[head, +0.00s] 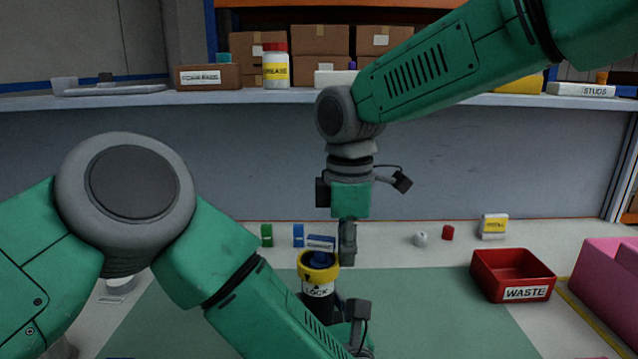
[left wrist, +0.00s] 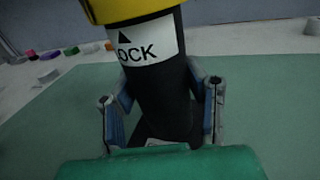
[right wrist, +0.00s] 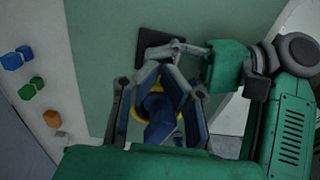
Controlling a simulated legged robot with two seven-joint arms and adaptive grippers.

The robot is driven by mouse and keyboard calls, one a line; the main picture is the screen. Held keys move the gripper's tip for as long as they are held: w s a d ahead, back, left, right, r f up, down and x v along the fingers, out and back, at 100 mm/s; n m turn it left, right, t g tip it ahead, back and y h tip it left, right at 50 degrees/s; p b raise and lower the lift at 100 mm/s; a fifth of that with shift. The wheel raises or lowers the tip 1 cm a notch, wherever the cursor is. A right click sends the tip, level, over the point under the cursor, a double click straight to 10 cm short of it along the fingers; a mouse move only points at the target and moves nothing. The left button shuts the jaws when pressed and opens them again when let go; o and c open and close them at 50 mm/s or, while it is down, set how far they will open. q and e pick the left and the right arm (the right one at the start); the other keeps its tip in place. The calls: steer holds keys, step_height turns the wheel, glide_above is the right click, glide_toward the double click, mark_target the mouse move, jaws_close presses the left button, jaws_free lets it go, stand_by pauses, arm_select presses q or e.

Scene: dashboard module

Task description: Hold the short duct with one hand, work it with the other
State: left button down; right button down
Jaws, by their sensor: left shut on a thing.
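The short duct (head: 317,294) is a black tube with a yellow collar and a white LOCK label. It stands roughly upright above the green mat. My left gripper (left wrist: 160,115) is shut on its black body below the label. A blue part (head: 321,259) with a pale label sticks up out of the collar, and it shows inside the yellow ring in the right wrist view (right wrist: 160,122). My right gripper (head: 347,258) points down just beside and above the collar. In the right wrist view its fingers are apart, one on either side of the blue part; contact is not clear.
A red WASTE bin (head: 513,275) stands at right, with a pink bin (head: 612,275) beyond it. Small green (head: 266,235) and blue (head: 298,235) pieces lie behind the mat. A shelf (head: 200,98) with boxes and a grease jar (head: 275,66) runs behind. The mat (head: 430,300) is clear near the WASTE bin.

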arm_select(q)
steer(key=shift+d, duration=0.15)
arm_select(e)
steer(key=shift+w+a, duration=0.2)
steer(key=shift+w, duration=0.05)
steer(key=shift+d, duration=0.1)
step_height(320, 180, up, 6)
steer(key=shift+d, duration=0.45)
stand_by(0.4)
steer(key=shift+w, duration=0.1)
step_height(320, 180, down, 6)
steer(key=s, duration=0.2)
stand_by(0.7)
